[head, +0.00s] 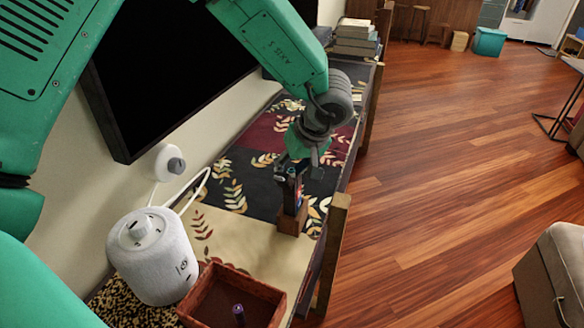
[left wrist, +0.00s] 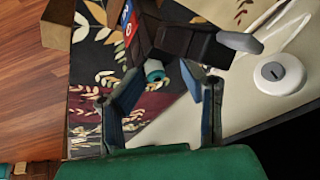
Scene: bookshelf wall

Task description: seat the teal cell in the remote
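My left gripper (head: 303,160) is above the dark remote (head: 290,186), which stands upright in a brown wooden block (head: 291,222) on the shelf top. In the left wrist view my left gripper (left wrist: 160,82) has its two fingers apart. The teal cell (left wrist: 154,70) shows between and just beyond the fingertips, at the near end of the dark remote (left wrist: 178,42). A gap shows between the cell and each finger. How deep the cell sits in the remote cannot be told. My right gripper is not in view.
A reddish-brown tray (head: 215,292) with a purple cell (head: 239,314) is at the front of the shelf. A white speaker (head: 155,262) stands left of it. A wooden post (head: 334,245) rises at the shelf's right edge. A dark screen (head: 175,70) hangs behind.

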